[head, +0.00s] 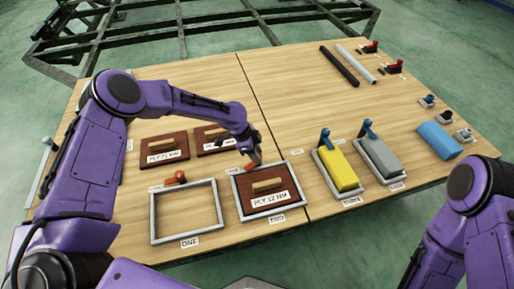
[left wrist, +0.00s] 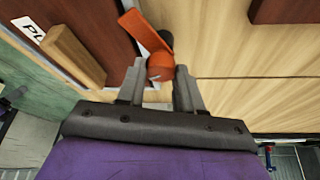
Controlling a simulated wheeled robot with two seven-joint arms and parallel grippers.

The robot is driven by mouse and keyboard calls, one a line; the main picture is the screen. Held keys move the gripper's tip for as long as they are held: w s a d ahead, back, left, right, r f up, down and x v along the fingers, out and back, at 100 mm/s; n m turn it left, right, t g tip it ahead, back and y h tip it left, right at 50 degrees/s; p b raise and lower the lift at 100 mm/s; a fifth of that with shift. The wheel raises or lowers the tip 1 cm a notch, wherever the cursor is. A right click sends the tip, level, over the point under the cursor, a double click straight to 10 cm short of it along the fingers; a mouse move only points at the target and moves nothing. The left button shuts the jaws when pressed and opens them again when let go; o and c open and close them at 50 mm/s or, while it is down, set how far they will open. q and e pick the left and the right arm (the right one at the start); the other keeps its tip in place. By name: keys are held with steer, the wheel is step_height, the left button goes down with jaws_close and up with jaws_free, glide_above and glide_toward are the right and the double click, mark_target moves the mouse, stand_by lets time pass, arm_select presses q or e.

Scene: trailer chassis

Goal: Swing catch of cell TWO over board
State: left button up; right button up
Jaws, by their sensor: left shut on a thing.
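Cell TWO is a grey frame (head: 236,194) with a dark red-brown board (head: 286,202) marked PLY 12 MM lying in it. The board has a wooden bar handle (head: 267,186), also seen in the left wrist view (left wrist: 72,54). The orange catch (head: 247,167) is at the frame's far edge. My left gripper (head: 255,160) is at this catch. In the left wrist view my left gripper (left wrist: 160,82) is shut on the rounded orange end of the catch (left wrist: 143,30). My right gripper is out of view.
Cell ONE (head: 216,208), an empty frame with an orange catch (head: 175,178), is to the left. Two more boards (head: 164,148) lie behind. Yellow (head: 342,170) and grey (head: 383,158) blocks in trays with blue levers are to the right. The table's middle back is clear.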

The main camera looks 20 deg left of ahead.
arm_select(q)
steer(key=n+p, duration=0.1)
steer(key=n, duration=0.1)
steer(key=n+t+p, duration=0.1)
steer(key=shift+d+r+n+p, duration=0.1)
steer(key=shift+r+n+p, duration=0.3)
steer(key=n+t+y+p, duration=0.1)
steer(key=n+p, duration=0.1)
steer(key=n, duration=0.1)
steer(key=shift+d+n, duration=0.1)
steer(key=shift+n, duration=0.2)
steer(key=n+t+y+p, duration=0.1)
steer(key=n, duration=0.1)
steer(key=shift+f+n, duration=0.1)
steer(key=shift+n, duration=0.2)
steer(key=shift+d+f+n+y+p, duration=0.1)
steer(key=shift+n+y+p, duration=0.6)
steer(key=shift+n, duration=0.7)
steer(key=o, duration=1)
steer(key=shift+f, duration=0.15)
steer(key=shift+s, duration=0.1)
